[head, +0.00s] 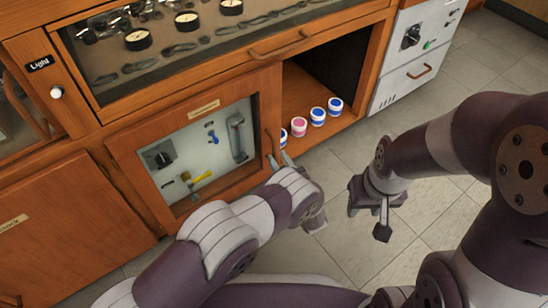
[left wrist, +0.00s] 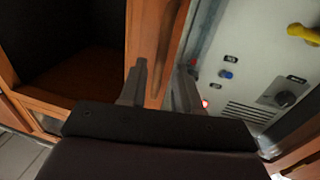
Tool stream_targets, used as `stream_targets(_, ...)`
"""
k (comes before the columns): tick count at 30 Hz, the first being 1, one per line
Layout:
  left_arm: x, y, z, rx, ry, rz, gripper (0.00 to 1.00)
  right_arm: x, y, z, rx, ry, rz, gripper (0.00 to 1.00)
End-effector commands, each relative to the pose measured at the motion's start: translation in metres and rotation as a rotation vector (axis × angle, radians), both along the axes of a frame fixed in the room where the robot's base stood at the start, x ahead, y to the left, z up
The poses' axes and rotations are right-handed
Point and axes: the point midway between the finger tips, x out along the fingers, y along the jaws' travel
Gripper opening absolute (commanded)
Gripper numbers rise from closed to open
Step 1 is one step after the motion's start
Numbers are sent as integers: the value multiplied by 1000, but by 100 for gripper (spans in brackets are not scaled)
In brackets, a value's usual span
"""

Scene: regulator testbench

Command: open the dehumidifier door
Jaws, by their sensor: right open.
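A wooden door (head: 130,147) with a window sits in the lower middle of the cabinet in the head view. It looks shut, and its label is too small to read. Behind the window is a grey panel with a dial and a yellow valve (head: 202,177). A vertical wooden handle (head: 270,143) is at the door's right edge. My left gripper (head: 280,160) is at that edge, just below the handle. In the left wrist view its fingers (left wrist: 163,88) stand apart with wood between them; contact is unclear. My right gripper (head: 377,208) is open and empty above the floor.
Right of the door is an open compartment (head: 298,88) with several white jars with blue or pink lids (head: 317,115). A white unit (head: 408,72) with a dial stands further right. A glazed drawer with a wooden handle (head: 280,47) is above. Tiled floor (head: 345,160) is free in front.

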Motion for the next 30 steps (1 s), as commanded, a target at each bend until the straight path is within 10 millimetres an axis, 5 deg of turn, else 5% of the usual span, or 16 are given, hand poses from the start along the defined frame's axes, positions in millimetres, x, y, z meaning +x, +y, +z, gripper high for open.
stream_targets(6, 31, 14, -3, -1, 0, 1, 32, 0, 0, -20, 0, 0, 0, 43)
stream_targets(16, 36, 17, 0, 0, 1, -1, 32, 0, 0, -19, 0, 0, 0, 43)
stream_targets(19, 36, 17, 0, 0, 1, -1, 0, 0, 0, -19, 0, 0, 0, 43)
stream_targets(30, 35, 20, 1, -1, 2, -4, 0, 0, 0, -15, 0, 0, 0, 43)
